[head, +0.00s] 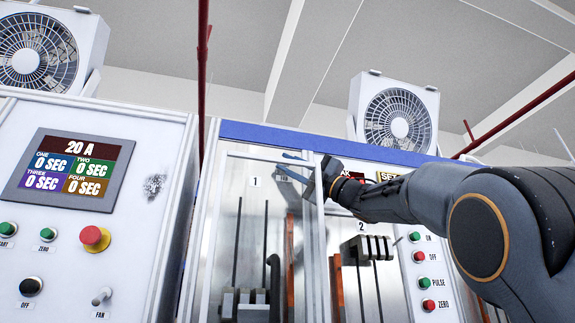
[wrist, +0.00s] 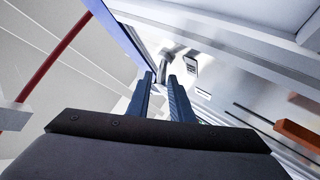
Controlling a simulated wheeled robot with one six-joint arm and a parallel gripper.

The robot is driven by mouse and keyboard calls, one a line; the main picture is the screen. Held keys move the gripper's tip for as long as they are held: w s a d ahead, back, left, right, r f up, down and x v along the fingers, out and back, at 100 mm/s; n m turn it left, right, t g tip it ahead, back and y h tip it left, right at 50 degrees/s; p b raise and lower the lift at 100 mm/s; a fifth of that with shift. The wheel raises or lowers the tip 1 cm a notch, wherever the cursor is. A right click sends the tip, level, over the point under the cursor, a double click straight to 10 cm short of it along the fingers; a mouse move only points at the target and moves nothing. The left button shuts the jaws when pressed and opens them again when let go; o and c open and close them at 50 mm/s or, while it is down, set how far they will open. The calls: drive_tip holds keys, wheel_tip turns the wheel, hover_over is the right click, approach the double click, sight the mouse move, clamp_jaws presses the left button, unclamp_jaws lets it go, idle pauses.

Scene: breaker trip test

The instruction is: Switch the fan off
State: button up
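My gripper (head: 287,166) is raised at the upper part of the middle cabinet, its two blue-grey fingers pointing left. In the wrist view, the fingers (wrist: 160,78) are apart with nothing visible between them. A small metallic part, perhaps a toggle lever (wrist: 171,57), lies just beyond the fingertips beside a small label (wrist: 191,66); I cannot tell whether they touch it. One fan (head: 395,118) stands on top of the middle cabinet, another fan (head: 40,52) on the left cabinet. I cannot tell whether either turns. A toggle switch (head: 101,296) labelled FAN is on the left panel.
The left panel has a screen (head: 70,169) reading 20 A and 0 SEC, and a red stop button (head: 95,238). Clear-looking framed doors (head: 318,260) front the middle cabinet. Green and red buttons (head: 420,279) stand right, below my arm. A blue strip (head: 275,136) edges the cabinet top.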

drive_tip(key=b+v, duration=0.1)
drive_tip(key=v, duration=0.6)
drive_tip(key=shift+b, duration=0.35)
drive_tip(key=shift+d, duration=0.1)
idle(0.4)
